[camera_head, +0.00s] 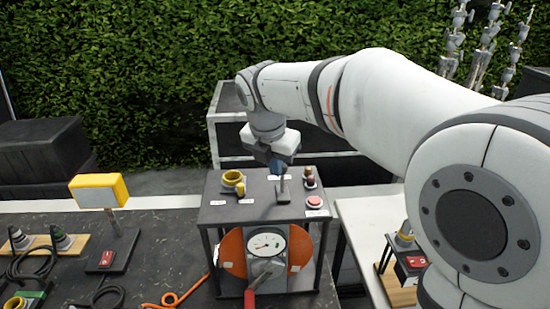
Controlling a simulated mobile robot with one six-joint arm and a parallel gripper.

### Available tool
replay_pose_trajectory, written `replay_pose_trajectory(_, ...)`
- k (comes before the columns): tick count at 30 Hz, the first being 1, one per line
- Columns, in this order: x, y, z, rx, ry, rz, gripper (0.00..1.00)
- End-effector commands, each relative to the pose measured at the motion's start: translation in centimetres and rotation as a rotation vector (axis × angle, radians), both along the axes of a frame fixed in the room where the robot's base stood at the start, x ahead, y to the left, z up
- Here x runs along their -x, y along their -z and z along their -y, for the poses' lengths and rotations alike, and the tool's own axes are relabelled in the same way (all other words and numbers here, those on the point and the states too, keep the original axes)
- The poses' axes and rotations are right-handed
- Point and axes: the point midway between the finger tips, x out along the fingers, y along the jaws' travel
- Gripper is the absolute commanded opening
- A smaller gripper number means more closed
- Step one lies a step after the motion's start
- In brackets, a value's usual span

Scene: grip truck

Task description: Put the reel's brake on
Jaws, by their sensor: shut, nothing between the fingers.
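The reel (233,255) is an orange drum inside a dark frame, partly hidden behind a round white gauge (267,244) and a grey crank with a red handle (250,298). The frame's dark top panel (215,212) carries a small upright grey lever (283,190), a yellow ring-shaped fitting (233,178) and a red button (314,202). I cannot tell for certain which part is the brake. My gripper (278,170) points down over the panel, shut and empty, just above or behind the lever's top. Whether it touches the lever is unclear.
A yellow box lamp (100,190) on a post and a red switch (106,259) stand left on the dark table. An orange cable (172,299) lies beside the reel. A white table (365,222) with another switch box is at right. Dark cases and a hedge are behind.

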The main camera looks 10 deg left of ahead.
Motion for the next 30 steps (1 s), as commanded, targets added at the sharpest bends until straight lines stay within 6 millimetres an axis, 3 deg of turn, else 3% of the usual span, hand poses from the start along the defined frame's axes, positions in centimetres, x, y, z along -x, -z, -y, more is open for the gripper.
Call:
replay_pose_trajectory(12,-1.6,0.1,0.2,0.0,0.011,0.002,0.0)
replay_pose_trajectory(30,-2.0,0.2,0.5,0.001,0.017,0.003,0.0)
